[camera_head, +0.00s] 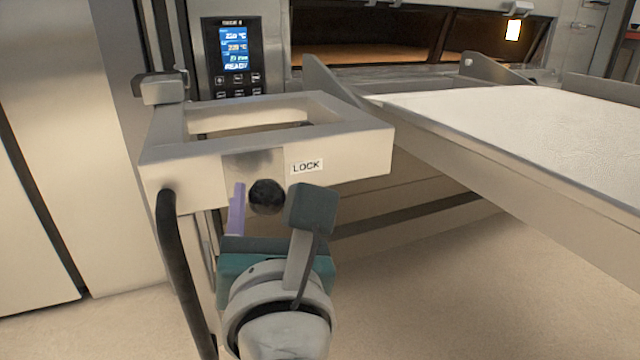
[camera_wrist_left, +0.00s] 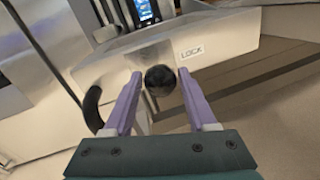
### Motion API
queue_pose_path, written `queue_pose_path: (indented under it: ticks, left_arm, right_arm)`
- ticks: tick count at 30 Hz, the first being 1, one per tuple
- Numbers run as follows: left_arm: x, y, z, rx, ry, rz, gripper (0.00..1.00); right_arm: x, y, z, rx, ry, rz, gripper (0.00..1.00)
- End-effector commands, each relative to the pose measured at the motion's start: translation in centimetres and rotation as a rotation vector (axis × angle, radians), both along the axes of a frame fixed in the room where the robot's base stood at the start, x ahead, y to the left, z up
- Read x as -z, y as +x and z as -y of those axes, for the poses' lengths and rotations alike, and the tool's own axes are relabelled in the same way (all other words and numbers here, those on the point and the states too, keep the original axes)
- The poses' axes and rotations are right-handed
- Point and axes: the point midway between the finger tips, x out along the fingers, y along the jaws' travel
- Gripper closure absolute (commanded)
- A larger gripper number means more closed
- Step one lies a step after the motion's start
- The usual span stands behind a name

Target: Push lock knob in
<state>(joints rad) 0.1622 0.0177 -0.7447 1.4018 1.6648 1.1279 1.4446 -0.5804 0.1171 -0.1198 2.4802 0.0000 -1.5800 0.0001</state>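The lock knob (camera_head: 266,196) is a round black ball on the front of a metal frame (camera_head: 350,155), just left of a white LOCK label (camera_head: 307,166). The knob also shows in the left wrist view (camera_wrist_left: 160,80), with the label (camera_wrist_left: 192,52) to its upper right. My left gripper (camera_wrist_left: 158,86) is open, its two purple fingers on either side of the knob. A gap shows between the knob and the right finger; whether either finger touches it I cannot tell. In the head view one purple finger shows left of the knob. My right gripper is not in view.
A wide pale loader surface (camera_head: 540,130) extends to the right of the frame. A black curved handle (camera_head: 180,270) hangs at the frame's left side. An oven control panel (camera_head: 234,55) reading READY stands behind. Open floor lies at the lower right.

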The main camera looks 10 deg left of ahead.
Motion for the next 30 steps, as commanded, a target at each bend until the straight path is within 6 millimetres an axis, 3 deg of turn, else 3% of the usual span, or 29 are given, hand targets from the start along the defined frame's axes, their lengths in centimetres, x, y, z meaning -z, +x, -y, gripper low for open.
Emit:
queue_pose_path:
  ticks: [1,15,30]
  left_arm:
    - [0.01,-0.01,0.0,0.0,0.0,0.0,0.5]
    - [0.01,-0.03,0.01,0.0,0.0,0.0,1.0]
    - [0.1,0.24,-0.18,-0.002,-0.001,0.001,1.0]
  right_arm:
    - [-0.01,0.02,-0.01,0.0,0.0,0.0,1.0]
    - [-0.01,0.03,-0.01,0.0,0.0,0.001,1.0]
    - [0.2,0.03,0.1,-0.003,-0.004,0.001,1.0]
